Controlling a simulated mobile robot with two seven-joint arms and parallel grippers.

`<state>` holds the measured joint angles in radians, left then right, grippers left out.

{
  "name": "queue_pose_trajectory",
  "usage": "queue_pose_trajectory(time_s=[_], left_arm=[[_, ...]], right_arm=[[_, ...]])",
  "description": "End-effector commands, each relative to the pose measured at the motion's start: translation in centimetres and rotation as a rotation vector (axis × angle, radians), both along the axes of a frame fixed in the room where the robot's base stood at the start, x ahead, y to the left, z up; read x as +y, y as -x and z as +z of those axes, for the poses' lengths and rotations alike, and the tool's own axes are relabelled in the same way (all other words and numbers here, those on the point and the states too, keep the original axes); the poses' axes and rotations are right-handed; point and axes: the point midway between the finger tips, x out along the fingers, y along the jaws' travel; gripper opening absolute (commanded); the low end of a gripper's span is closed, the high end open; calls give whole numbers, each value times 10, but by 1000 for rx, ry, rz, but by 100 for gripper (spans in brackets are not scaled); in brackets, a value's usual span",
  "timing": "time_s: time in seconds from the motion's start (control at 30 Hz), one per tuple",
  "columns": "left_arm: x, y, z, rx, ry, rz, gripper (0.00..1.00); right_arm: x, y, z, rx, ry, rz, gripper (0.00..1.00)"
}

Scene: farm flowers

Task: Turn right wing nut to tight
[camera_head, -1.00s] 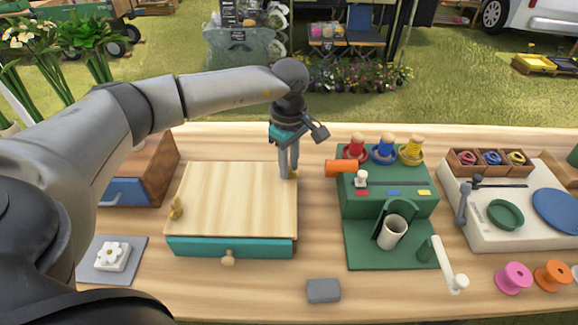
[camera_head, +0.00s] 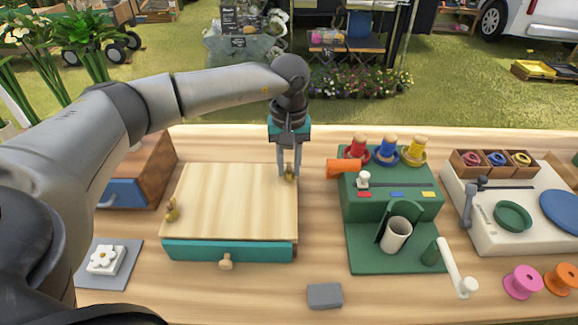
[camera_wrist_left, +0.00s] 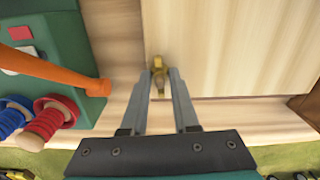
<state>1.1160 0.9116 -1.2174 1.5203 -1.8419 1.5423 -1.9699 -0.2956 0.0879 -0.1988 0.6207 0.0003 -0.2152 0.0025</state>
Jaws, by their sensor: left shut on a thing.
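The right wing nut (camera_head: 290,174) is small and brass-coloured, at the far right corner of the wooden press board (camera_head: 235,198). My left gripper (camera_head: 288,168) points down over that corner, one finger on each side of the nut. In the left wrist view, the fingertips (camera_wrist_left: 159,74) are shut on the wing nut (camera_wrist_left: 157,64), which partly shows between them. A second brass wing nut (camera_head: 172,210) stands at the board's left edge, clear of the gripper. My right gripper is in neither view.
A green machine (camera_head: 390,195) with an orange handle (camera_head: 343,169) stands close on the right. A teal drawer (camera_head: 200,250) is under the board's front. A brown box (camera_head: 155,165) is on the left. A grey block (camera_head: 324,295) lies in front.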

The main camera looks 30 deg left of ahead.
Motion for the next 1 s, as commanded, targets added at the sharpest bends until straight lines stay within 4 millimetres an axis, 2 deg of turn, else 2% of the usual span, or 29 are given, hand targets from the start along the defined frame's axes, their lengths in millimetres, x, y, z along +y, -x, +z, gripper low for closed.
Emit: queue_pose_trajectory(time_s=[0.2,0.7,0.73,0.97,1.0], left_arm=[[0,0,0,-1,-1,-58,0],[0,0,1,-1,-1,-75,0],[0,0,1,-2,-1,-75,32],[0,0,0,-1,-1,-74,58],[0,0,0,-1,-1,-74,58]], right_arm=[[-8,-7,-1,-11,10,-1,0],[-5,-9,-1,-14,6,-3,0],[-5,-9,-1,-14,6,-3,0],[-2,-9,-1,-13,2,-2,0],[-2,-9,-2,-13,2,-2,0]])
